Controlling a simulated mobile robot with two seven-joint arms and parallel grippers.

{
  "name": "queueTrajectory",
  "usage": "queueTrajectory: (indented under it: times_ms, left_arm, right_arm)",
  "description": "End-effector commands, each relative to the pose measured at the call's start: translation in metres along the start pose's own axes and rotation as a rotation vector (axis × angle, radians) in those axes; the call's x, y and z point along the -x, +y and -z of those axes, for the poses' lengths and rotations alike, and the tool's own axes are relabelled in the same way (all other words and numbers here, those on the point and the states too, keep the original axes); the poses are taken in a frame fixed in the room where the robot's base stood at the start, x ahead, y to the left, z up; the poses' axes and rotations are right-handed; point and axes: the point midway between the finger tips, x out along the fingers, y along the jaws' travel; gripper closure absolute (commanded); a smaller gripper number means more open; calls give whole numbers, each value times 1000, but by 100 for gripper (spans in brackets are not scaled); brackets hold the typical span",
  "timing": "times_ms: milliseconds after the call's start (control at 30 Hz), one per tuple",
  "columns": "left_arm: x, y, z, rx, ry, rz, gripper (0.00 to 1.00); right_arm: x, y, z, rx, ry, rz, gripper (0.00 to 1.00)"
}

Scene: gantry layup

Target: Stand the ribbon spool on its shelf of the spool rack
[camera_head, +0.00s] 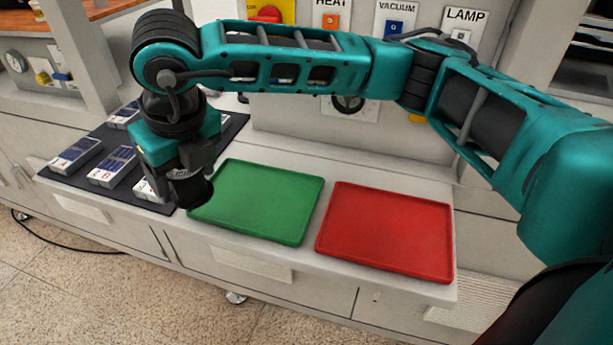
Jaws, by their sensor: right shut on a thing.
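My right gripper (190,168) hangs down at the left end of the bench, its arm reaching in from the right. It is shut on a black round thing (194,193) that looks like the ribbon spool. The spool is held above the bench, by the left edge of the green tray; the jaws and wrist hide part of it. I cannot tell whether it touches anything below. The spool rack and its shelves do not show in this view. My left gripper is not in view.
A green tray (264,202) and a red tray (386,231) lie empty on the bench (250,250). A dark mat (113,140) at left bears several labelled boxes (111,168). Behind stands a panel with HEAT, VACUUM and LAMP (466,17) signs. A cable lies on the floor.

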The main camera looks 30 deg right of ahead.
Motion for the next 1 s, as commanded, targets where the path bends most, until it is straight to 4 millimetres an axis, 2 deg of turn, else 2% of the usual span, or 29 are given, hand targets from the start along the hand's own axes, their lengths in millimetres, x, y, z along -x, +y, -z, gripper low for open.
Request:
queueTrajectory:
  times_ms: [167, 700, 800, 867, 1000]
  left_arm:
    - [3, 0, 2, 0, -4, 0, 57]
    - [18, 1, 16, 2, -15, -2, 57]
    - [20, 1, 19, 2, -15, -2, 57]
    - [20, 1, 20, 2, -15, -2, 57]
    - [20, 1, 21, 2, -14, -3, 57]
  right_arm:
    - [-1, -21, -8, -8, 1, 2, 61]
    - [-17, -154, -61, -8, 0, 2, 61]
    - [-20, -174, -69, -6, 1, 0, 61]
    - [-21, -184, -73, -5, -1, 1, 61]
    - [-39, -182, -66, 1, 1, -1, 61]
